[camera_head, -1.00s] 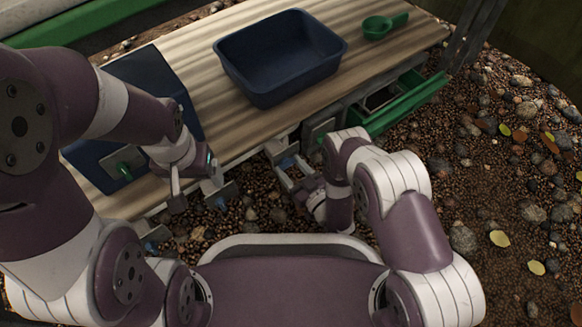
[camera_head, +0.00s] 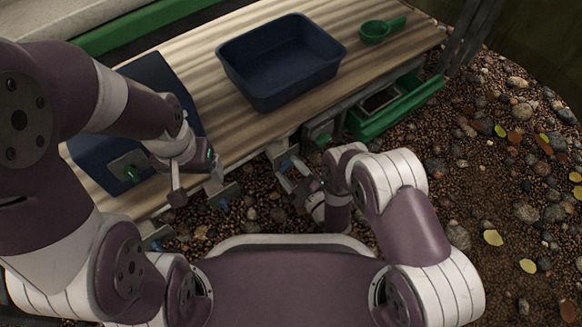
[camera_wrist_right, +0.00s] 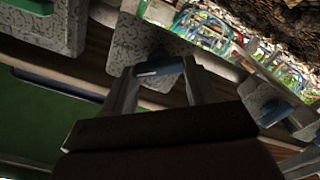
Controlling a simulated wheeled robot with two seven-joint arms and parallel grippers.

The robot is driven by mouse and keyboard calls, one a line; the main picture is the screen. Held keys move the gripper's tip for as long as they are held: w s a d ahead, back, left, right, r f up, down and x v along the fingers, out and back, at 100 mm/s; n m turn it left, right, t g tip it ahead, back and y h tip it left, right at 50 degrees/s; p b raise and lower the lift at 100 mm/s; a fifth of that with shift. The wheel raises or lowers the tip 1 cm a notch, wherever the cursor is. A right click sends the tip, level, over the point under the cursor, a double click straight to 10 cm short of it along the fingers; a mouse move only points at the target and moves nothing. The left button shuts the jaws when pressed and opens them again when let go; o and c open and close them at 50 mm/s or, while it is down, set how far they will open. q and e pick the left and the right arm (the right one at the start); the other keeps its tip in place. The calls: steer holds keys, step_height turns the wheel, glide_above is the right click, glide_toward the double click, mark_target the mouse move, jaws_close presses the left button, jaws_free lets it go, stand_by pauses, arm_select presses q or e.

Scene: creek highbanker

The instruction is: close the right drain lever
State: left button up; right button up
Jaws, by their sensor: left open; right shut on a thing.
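The right drain lever, with a blue handle (camera_wrist_right: 160,69), sits on a speckled grey plate (camera_wrist_right: 152,42) at the bench's front edge. In the head view the lever (camera_head: 286,163) is small and partly hidden by my right gripper (camera_head: 290,174). My right gripper (camera_wrist_right: 163,72) is shut on the blue handle, one finger on each side of it in the right wrist view. My left gripper (camera_head: 196,189) is open near the front edge, to the left of this lever. I cannot tell the lever's exact angle.
Another blue-handled lever (camera_wrist_right: 274,114) on a grey plate shows in the right wrist view. A dark blue basin (camera_head: 282,88) and a green scoop (camera_head: 375,32) are on the wooden bench top (camera_head: 215,75). A green tray (camera_head: 390,113) juts out at right. Gravel (camera_head: 465,185) covers the ground.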

steer(key=n+p, duration=0.1)
steer(key=n, duration=0.4)
steer(key=shift+s+n+p, duration=0.1)
steer(key=shift+n+p, duration=0.2)
steer(key=n, duration=0.2)
steer(key=n+p, duration=0.1)
steer(key=n, duration=0.2)
steer(key=shift+a+f, duration=0.1)
steer(key=shift+f, duration=0.1)
steer(key=shift+n, duration=0.3)
steer(key=o, duration=1.1)
steer(key=shift+c, duration=0.2)
